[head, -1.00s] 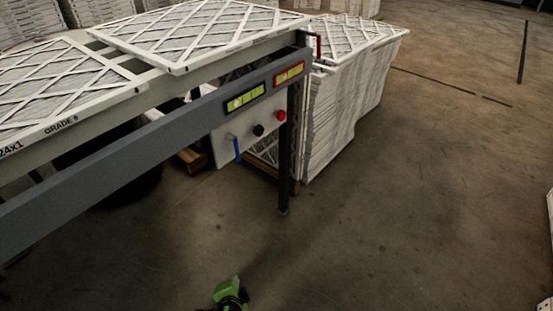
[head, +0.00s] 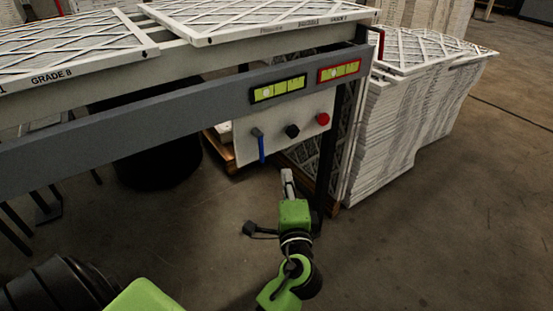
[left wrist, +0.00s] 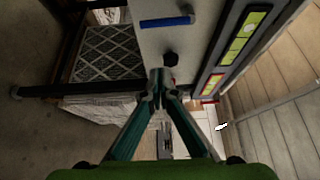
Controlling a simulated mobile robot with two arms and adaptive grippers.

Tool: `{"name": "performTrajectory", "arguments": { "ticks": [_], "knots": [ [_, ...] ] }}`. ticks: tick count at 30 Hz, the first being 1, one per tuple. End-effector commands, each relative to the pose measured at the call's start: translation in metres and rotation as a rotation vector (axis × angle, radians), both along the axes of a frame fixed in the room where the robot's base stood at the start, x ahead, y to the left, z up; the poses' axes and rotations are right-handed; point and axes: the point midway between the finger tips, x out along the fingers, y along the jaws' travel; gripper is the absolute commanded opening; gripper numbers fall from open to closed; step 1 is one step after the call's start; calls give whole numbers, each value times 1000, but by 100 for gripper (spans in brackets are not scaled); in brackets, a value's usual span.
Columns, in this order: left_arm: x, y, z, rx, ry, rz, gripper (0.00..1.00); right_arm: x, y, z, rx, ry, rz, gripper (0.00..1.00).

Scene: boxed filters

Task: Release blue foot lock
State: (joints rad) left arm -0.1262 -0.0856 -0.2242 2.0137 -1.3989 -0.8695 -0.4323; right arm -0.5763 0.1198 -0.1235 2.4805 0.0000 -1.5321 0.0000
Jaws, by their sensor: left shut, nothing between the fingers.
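The blue lever (head: 261,149) hangs down from a dark knob on the white control panel (head: 272,133) under the conveyor's grey side rail. In the left wrist view the blue lever (left wrist: 167,21) lies across the panel near the top edge. My left gripper (head: 287,176) is shut and empty, below and a little right of the lever, apart from it. In the left wrist view its fingertips (left wrist: 157,76) meet close to the black knob (left wrist: 171,59); I cannot tell whether they touch it. My right gripper is not in view.
A black knob (head: 292,131) and a red button (head: 323,119) sit right of the lever. Two level gauges (head: 278,89) are on the rail above. A dark leg stands right of the panel, before stacked filters (head: 400,130). Open floor lies at right.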

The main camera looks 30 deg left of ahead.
Motion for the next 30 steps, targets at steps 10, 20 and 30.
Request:
{"name": "performTrajectory", "arguments": {
  "ticks": [10, 20, 30],
  "knots": [
    [14, 9, 0, 1, 0, -2, 0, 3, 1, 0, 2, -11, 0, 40],
    [68, 51, 0, 3, 0, -1, 0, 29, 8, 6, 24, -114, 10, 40],
    [52, 79, -1, -1, 2, -3, 0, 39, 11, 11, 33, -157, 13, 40]
  ]
}}
